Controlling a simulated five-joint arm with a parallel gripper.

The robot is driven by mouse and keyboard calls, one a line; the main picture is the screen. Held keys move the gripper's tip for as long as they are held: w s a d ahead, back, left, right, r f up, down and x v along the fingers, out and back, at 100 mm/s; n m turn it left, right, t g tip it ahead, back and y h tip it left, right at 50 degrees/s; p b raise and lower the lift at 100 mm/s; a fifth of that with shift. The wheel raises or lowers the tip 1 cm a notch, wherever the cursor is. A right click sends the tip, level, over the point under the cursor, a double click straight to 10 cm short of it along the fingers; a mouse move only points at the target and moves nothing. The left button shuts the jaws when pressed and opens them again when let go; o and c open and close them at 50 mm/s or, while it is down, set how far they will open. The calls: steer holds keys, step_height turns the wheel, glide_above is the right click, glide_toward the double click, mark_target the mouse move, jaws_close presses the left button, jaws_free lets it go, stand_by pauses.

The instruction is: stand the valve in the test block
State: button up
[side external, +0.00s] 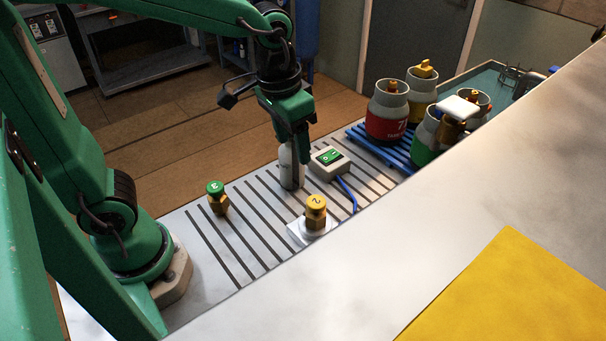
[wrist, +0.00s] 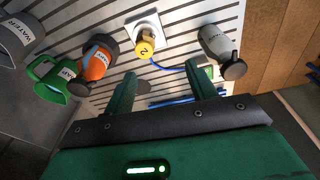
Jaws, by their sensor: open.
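A brass valve with a yellow cap marked 2 (side external: 316,208) stands upright at a white square block (side external: 302,237); whether it is seated in a hole I cannot tell. In the wrist view the yellow-capped valve (wrist: 145,46) is ahead of my fingertips, with the white block (wrist: 152,19) beside it. A second brass valve with a green cap marked 3 (side external: 217,198) stands on the slotted table to the left. My gripper (side external: 302,153) points down behind valve 2, apart from it. In the wrist view my gripper (wrist: 158,72) is open, with nothing between its fingers.
A pale bottle (side external: 288,170) is close by my gripper, partly hidden. A green-switched box (side external: 329,160) with a blue cable is right of it. Gas cylinders (side external: 387,108) stand on a blue rack.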

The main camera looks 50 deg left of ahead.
steer(key=s+a+r+n+t, duration=0.1)
steer(key=s+a+r+t, duration=0.2)
steer(key=s+a, duration=0.4)
steer(key=shift+s+a+r+t, duration=0.15)
steer(key=shift+s+a+t, duration=0.25)
steer(key=shift+s+t, duration=0.15)
steer(key=o, duration=0.7)
steer(key=shift+r, duration=0.1)
steer(key=shift+o, duration=1.3)
steer(key=shift+w+d+r, duration=0.15)
steer(key=w+d+r+m+g, duration=0.2)
steer(key=w+d+r+m, duration=0.1)
steer(key=d+m, duration=0.3)
steer(key=w+d+r+m+g, duration=0.1)
steer(key=w+d+r+m, duration=0.2)
steer(key=d+m, duration=0.3)
steer(key=w+d+r+m+g, duration=0.2)
steer(key=d+m, duration=0.4)
steer(key=d, duration=0.7)
steer(key=shift+w+d+r+g, duration=0.15)
steer(key=shift+w+r+g, duration=0.2)
steer(key=shift+w+r, duration=0.7)
